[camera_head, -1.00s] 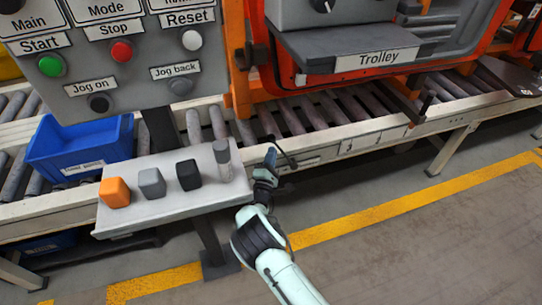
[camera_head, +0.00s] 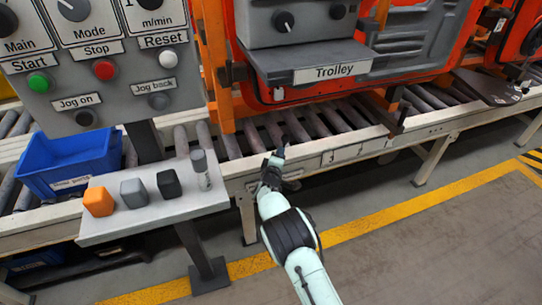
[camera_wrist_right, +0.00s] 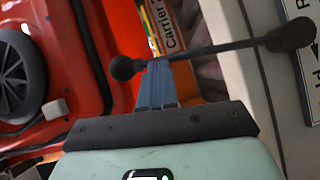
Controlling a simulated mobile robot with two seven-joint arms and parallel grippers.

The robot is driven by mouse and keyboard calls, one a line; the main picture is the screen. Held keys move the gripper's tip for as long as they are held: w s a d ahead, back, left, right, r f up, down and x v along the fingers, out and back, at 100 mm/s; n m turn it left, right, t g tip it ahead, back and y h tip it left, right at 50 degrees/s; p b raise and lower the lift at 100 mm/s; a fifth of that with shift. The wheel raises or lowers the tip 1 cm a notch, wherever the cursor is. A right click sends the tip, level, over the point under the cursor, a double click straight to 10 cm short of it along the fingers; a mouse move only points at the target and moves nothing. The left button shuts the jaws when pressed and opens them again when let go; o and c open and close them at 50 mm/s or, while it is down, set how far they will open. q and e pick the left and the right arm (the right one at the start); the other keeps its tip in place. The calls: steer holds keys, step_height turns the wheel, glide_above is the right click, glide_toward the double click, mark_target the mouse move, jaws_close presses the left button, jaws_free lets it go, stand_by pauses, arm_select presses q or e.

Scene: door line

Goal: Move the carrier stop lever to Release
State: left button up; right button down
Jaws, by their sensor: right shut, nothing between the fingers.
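The carrier stop lever (camera_wrist_right: 215,49) is a dark rod in the right wrist view. It has a black ball at its left end and a thicker dark end at the right. In the head view the lever is mostly hidden by my right gripper. My right gripper (camera_head: 277,158) is at the conveyor's front rail; its shut, empty fingers (camera_wrist_right: 157,72) show in the wrist view. Their tips are at the rod close to the ball; I cannot tell whether they touch it. An orange label reading "Carrier S" (camera_wrist_right: 162,28) is partly hidden. My left gripper is not in view.
The roller conveyor rail (camera_head: 350,150) runs behind my gripper. An orange carrier with a Trolley shelf (camera_head: 305,65) stands above the rollers. A control panel (camera_head: 100,70), a blue bin (camera_head: 60,165) and a shelf of coloured blocks (camera_head: 150,215) are left. Floor on the right is clear.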

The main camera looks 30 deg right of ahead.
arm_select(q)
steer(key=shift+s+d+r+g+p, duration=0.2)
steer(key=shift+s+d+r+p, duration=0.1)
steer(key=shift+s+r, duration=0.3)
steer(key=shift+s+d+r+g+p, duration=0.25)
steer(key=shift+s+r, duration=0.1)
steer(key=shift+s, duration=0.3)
arm_select(e)
steer(key=shift+s+d+f+m+g+y, duration=0.15)
steer(key=shift+d+m+y, duration=0.25)
steer(key=shift+d, duration=0.45)
steer(key=shift+s+d+m+g+y, duration=0.15)
steer(key=shift+d+m+y, duration=0.2)
steer(key=shift+d+m, duration=0.35)
steer(key=shift+s+d+f+m+y, duration=0.15)
steer(key=shift+d+m+y, duration=0.2)
steer(key=shift+d, duration=0.65)
steer(key=shift+r, duration=0.1)
